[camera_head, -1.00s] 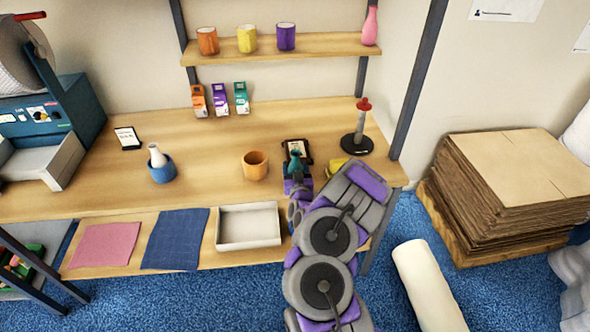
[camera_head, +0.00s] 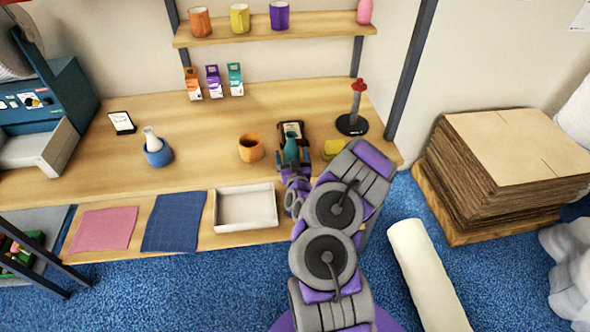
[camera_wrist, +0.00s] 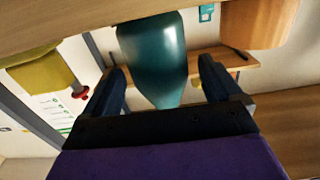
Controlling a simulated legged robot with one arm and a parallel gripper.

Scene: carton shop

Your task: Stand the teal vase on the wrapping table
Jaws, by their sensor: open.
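The teal vase (camera_head: 291,149) is upright on or just above the right part of the wrapping table (camera_head: 205,143), in front of a dark stand with a pale label. My gripper (camera_head: 293,162) is open around it. In the wrist view, which is upside down, the vase (camera_wrist: 158,55) shows between the two dark fingers of my gripper (camera_wrist: 162,82), with a gap visible on each side. Its base overlaps the tabletop (camera_wrist: 60,17), and I cannot tell for sure whether it touches.
An orange cup (camera_head: 251,149) stands left of the vase, and a yellow object (camera_head: 335,150) lies close on its right. A black-based post with a red top (camera_head: 355,105) is behind right.

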